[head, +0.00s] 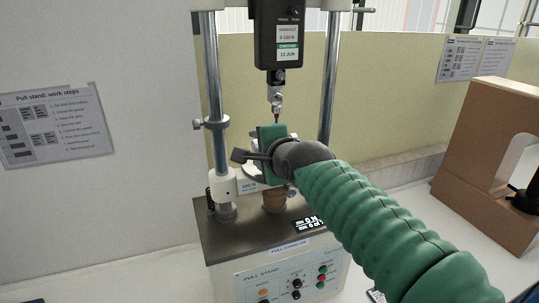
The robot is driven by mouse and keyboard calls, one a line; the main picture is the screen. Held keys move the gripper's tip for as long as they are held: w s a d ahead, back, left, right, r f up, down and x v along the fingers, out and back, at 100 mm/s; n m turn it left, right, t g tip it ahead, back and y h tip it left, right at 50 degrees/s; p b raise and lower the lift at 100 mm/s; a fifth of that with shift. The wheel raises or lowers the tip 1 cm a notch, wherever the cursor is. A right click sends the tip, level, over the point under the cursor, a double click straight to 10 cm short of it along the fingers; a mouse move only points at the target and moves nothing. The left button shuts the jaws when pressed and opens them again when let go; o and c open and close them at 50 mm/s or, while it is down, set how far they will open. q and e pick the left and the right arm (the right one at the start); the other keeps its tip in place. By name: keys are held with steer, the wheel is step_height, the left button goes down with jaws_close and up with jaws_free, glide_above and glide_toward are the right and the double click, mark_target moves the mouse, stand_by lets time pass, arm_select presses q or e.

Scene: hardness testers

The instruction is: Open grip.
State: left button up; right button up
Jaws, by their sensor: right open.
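The pull stand (281,250) is a grey-topped machine with two upright metal columns. A black force gauge (278,32) hangs between the columns, with a small metal hook (276,97) below it. Under the hook is a green block-like part (272,133), which may belong to the lower grip; my gripper hides much of it. A white crosspiece (226,187) with a "100 N" label sits behind and below. My right gripper (250,165) is at the green part, its dark fingers apart. I cannot tell whether they touch it. My left gripper is not in view.
A brown arch-shaped frame (487,150) stands at the right. A work-steps sheet (55,125) hangs on the left wall. The white bench left of the stand is clear.

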steer(key=b+v, duration=0.2)
steer(key=v, duration=1.2)
steer(key=shift+s, duration=0.35)
steer(key=shift+d, duration=0.1)
